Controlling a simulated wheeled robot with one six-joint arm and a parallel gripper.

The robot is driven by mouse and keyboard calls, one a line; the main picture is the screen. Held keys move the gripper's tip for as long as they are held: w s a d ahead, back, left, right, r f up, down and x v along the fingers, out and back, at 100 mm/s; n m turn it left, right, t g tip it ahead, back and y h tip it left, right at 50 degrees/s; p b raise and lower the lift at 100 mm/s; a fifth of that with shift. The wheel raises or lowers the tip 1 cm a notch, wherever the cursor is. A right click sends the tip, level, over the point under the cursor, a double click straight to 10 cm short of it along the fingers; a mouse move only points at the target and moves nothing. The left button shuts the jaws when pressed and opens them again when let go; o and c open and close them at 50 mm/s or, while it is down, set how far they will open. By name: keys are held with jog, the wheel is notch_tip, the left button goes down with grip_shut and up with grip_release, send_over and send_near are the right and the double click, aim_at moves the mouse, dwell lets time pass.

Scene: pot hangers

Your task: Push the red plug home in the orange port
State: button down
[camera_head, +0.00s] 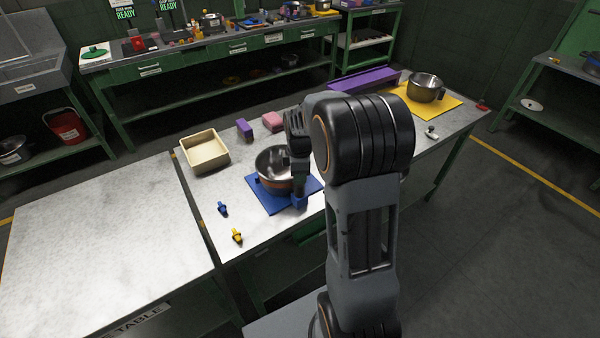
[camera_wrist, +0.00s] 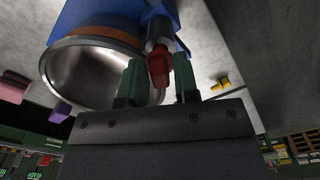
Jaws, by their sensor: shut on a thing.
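The red plug (camera_wrist: 158,68) shows in the wrist view between the two green fingertips of my gripper (camera_wrist: 158,82), which is shut on it. The plug's far end meets a grey cylinder (camera_wrist: 159,30) beside a blue block; I cannot tell how deep it sits. A steel pot (camera_head: 272,165) with an orange band (camera_wrist: 110,32) stands close by on a blue mat (camera_head: 262,199). I cannot make out an orange port for certain. In the head view my gripper (camera_head: 299,185) is over the mat's right part, and the plug is hidden there.
A blue plug (camera_head: 223,209) and a yellow plug (camera_head: 237,236) lie left of the mat. A beige tray (camera_head: 205,150), a purple block (camera_head: 244,127) and a pink block (camera_head: 273,121) stand behind. Another pot (camera_head: 426,88) is on a yellow mat. The left table is clear.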

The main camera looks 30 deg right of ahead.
jog(key=shift+f+b, duration=0.45)
jog(key=shift+f, duration=0.25)
jog(key=c, duration=0.8)
grip_release()
notch_tip(320, 180, up, 14)
jog(key=shift+f, duration=0.1)
